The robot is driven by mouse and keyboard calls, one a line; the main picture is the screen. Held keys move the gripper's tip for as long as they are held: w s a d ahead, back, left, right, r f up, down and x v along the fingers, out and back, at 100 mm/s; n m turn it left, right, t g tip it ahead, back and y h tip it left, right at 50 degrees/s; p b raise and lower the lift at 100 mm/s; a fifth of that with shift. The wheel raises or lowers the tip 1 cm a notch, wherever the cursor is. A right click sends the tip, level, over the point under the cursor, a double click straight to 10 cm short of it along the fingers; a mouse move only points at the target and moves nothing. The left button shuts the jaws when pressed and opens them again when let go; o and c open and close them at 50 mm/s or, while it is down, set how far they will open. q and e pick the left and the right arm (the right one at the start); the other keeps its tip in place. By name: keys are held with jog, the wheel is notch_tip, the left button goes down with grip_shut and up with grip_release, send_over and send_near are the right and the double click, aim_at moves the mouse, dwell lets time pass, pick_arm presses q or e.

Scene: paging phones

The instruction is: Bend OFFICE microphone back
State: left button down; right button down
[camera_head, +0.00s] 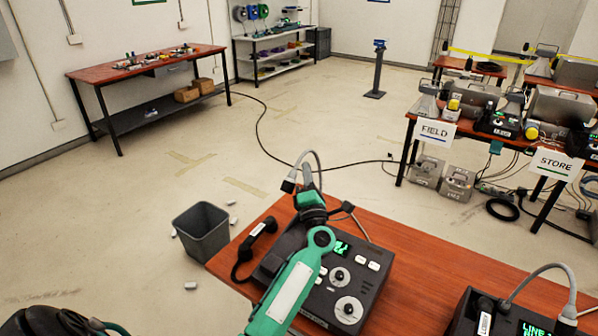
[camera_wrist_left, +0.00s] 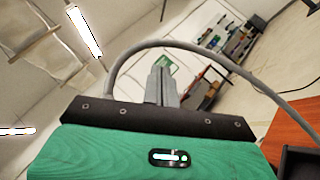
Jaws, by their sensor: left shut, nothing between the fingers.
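A dark paging phone (camera_head: 375,281) stands on the near wooden table, with a handset (camera_head: 256,243) on its left side. A grey gooseneck microphone (camera_head: 318,160) arches above my gripper, its dark head (camera_head: 288,186) hanging at the left. My left gripper (camera_head: 309,184) is shut and empty, by the gooseneck under the arch. In the left wrist view the shut fingers (camera_wrist_left: 161,86) point up, and the grey gooseneck (camera_wrist_left: 190,46) curves over them. My arm hides part of the phone; I cannot read an OFFICE label. My right gripper is not in view.
A second phone (camera_head: 488,316) with its own gooseneck (camera_head: 540,272) stands at the table's right end. A grey bin (camera_head: 202,233) is on the floor at left. Tables with FIELD (camera_head: 435,132) and STORE (camera_head: 557,163) signs stand at back right. Bare tabletop (camera_head: 440,262) lies between the phones.

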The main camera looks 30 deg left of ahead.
pick_arm(q)
jog(key=w+p, duration=0.1)
jog(key=w+r+m+h+p, duration=0.1)
jog(key=w, duration=0.1)
jog(key=shift+d, duration=0.1)
dwell(0.6)
